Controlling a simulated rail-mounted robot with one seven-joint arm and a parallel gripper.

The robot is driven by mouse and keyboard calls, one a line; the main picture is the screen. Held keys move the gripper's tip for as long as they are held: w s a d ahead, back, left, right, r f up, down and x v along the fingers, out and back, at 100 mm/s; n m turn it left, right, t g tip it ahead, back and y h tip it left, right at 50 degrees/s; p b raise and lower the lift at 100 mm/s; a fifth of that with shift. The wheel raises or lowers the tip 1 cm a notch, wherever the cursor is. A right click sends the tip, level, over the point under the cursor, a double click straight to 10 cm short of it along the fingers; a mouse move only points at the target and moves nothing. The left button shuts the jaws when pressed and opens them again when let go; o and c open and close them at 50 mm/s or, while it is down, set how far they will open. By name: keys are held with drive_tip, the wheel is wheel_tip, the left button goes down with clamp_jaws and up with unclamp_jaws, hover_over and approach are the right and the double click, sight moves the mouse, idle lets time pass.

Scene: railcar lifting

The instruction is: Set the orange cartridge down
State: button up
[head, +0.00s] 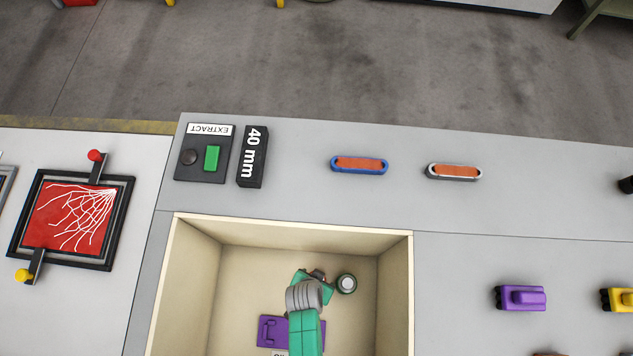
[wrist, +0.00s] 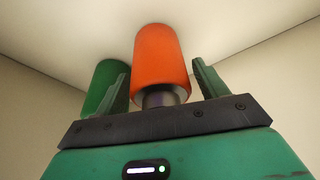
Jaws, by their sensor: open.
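The orange cartridge (wrist: 162,52) shows in the wrist view between the two fingers of my gripper (wrist: 160,82), its silver end toward the palm. The fingers are open, with a visible gap on each side of the cartridge. Its far end is against or close to the pale bin surface; I cannot tell contact for certain. In the head view my gripper (head: 315,283) is down inside the cream bin (head: 205,265) and hides nearly all of the orange cartridge. A green cylinder (wrist: 103,82) stands just left of the orange cartridge, partly behind the left finger.
A round silver-topped piece (head: 346,284) stands right of my gripper in the bin. A purple plate (head: 268,331) lies on the bin floor. The bin walls are close around. An EXTRACT panel (head: 204,153) and a 40 mm block (head: 252,157) sit behind the bin.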

drive_tip(key=p+v, duration=0.4)
drive_tip(key=v, duration=0.7)
drive_tip(key=shift+r+p, duration=0.35)
drive_tip(key=shift+s, duration=0.15)
